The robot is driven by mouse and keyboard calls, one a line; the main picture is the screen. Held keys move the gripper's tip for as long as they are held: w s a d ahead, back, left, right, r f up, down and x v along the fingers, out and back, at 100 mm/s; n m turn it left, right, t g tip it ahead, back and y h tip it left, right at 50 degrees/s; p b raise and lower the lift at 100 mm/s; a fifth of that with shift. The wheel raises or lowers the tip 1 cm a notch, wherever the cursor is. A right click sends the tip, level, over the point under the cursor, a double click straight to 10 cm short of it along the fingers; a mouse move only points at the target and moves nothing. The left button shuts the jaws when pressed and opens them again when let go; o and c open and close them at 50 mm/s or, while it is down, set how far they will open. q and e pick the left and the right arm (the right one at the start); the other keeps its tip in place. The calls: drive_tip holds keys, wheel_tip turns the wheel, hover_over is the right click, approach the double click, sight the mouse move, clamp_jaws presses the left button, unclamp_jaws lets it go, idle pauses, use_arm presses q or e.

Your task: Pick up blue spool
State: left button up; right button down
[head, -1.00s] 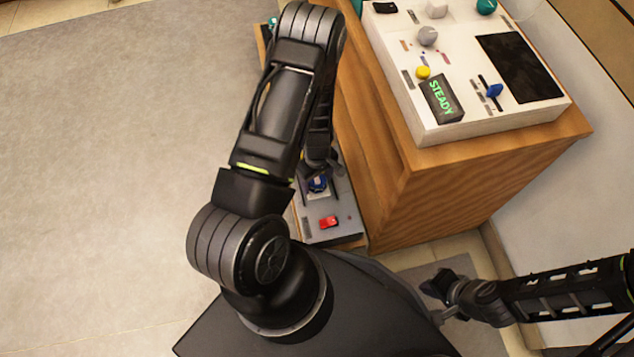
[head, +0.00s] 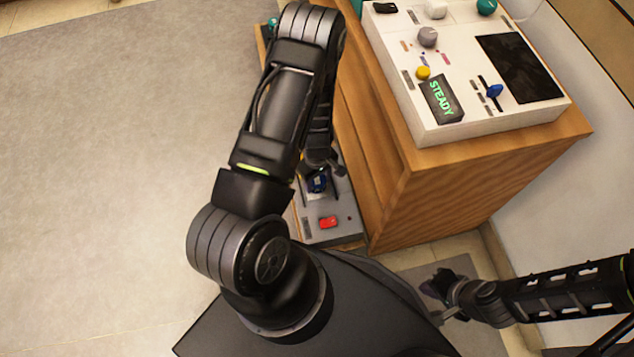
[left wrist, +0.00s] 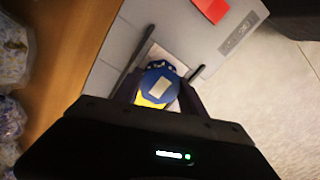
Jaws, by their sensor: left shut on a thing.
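The blue spool (head: 317,182) is low on the grey panel beside the wooden cabinet, partly covered by my left gripper in the head view. In the left wrist view the spool (left wrist: 161,80) shows a blue round end with a pale square and yellow below it. My left gripper (head: 321,170) is shut on the spool, its fingers on either side of it; they show dimly in the wrist view (left wrist: 158,98). I cannot tell whether the spool is clear of the panel. My right gripper (head: 440,284) is apart at the lower right, and its jaws are too small to read.
The grey panel (head: 343,217) carries a red switch (head: 328,222) close to the spool. The wooden cabinet (head: 455,195) stands right beside it, with a white console (head: 455,121) reading STEADY on top. Open floor (head: 110,150) lies to the left.

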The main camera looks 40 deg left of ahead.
sight(317, 180)
use_arm(q)
wheel_tip(317, 180, up, 9)
drive_tip(key=p, duration=0.3)
drive_tip(key=shift+p, duration=0.3)
drive_tip(key=shift+r, duration=0.5)
